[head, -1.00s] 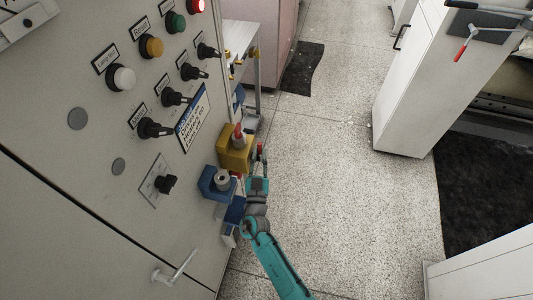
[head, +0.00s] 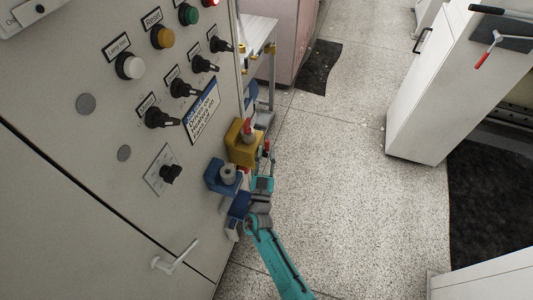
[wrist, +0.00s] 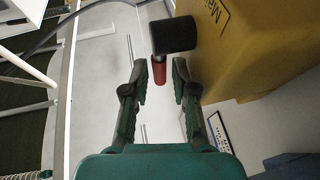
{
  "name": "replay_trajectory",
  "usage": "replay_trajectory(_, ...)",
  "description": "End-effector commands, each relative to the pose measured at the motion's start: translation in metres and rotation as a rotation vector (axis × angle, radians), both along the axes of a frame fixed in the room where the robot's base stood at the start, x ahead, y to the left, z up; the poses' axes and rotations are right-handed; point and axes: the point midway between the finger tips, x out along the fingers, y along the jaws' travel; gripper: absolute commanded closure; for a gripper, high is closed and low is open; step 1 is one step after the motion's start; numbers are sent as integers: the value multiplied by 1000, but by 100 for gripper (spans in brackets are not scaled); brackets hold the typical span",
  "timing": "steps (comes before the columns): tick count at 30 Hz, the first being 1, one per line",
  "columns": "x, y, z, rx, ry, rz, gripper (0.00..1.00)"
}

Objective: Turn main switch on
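The main switch is a yellow box (head: 241,148) on the right edge of the control cabinet, with a red-topped part (head: 247,128) on it. In the wrist view the yellow box (wrist: 255,45) fills the upper right, with a partly cut-off label beginning "Mai". A black cylinder (wrist: 174,36) with a red end (wrist: 159,79) sticks out from its left side. My gripper (wrist: 160,84) is open, with the red end between its fingertips and no clear grip on it. In the head view my gripper (head: 266,158) is just right of the box.
A blue box with a grey knob (head: 222,176) sits just below left of the yellow box. The cabinet panel (head: 75,155) carries buttons and black rotary knobs. A metal table (head: 262,28) stands behind. The speckled floor (head: 335,180) to the right is open.

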Motion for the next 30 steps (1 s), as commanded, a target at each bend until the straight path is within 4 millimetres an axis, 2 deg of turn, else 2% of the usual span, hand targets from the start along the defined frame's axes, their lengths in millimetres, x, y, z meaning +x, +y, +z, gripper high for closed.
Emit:
replay_trajectory(7, -1, 0, 0, 0, -2, -1, 73)
replay_trajectory(11, -9, 1, -4, 0, -1, 0, 73)
replay_trajectory(24, -83, 10, -36, -1, 0, 2, 73)
replay_trajectory(30, -104, 12, -45, 0, 0, 1, 73)
